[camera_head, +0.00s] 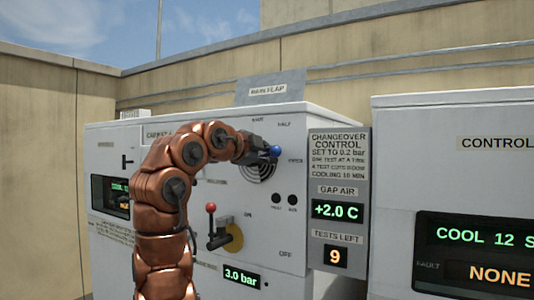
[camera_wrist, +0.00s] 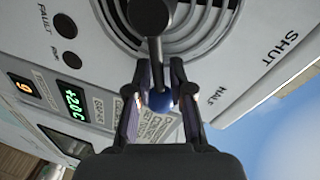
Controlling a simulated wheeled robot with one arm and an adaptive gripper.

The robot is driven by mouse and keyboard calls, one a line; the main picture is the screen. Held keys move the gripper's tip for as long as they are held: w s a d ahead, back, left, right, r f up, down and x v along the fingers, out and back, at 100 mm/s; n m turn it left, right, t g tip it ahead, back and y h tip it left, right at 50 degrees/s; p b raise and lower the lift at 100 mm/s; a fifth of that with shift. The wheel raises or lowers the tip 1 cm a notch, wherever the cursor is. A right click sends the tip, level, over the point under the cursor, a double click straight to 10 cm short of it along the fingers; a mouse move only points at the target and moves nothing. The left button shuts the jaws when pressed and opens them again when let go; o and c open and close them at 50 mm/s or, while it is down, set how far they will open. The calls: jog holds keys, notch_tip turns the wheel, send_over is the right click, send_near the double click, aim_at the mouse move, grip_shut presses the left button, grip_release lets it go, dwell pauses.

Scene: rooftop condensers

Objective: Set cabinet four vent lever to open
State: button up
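The vent lever (camera_wrist: 155,45) is a dark rod with a blue ball knob (camera_head: 276,150) in front of a round vent grille (camera_head: 259,173) on the middle cabinet (camera_head: 285,215). In the head view its knob lies between the HALF label (camera_head: 284,124) and the OPEN label (camera_head: 295,160), nearer OPEN. My gripper (camera_wrist: 160,85) has one finger on each side of the blue knob and appears shut on it. My arm hides part of the cabinet front and its name plate.
Below, a red-knobbed lever (camera_head: 211,208) stands out beside a yellow disc (camera_head: 234,238). A changeover panel (camera_head: 338,200) with +2.0 C and 9 displays is to the right. Another cabinet (camera_head: 450,120) stands beyond a narrow gap. A wall runs behind.

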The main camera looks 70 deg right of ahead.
jog(key=shift+o, duration=1.1)
jog(key=shift+s, duration=0.2)
jog(key=shift+w, duration=0.1)
jog(key=shift+w+a, duration=0.1)
jog(key=shift+a, duration=0.05)
jog(key=v, duration=1.1)
jog(key=shift+a+r, duration=0.2)
jog(key=shift+a, duration=0.1)
jog(key=shift+w, duration=0.1)
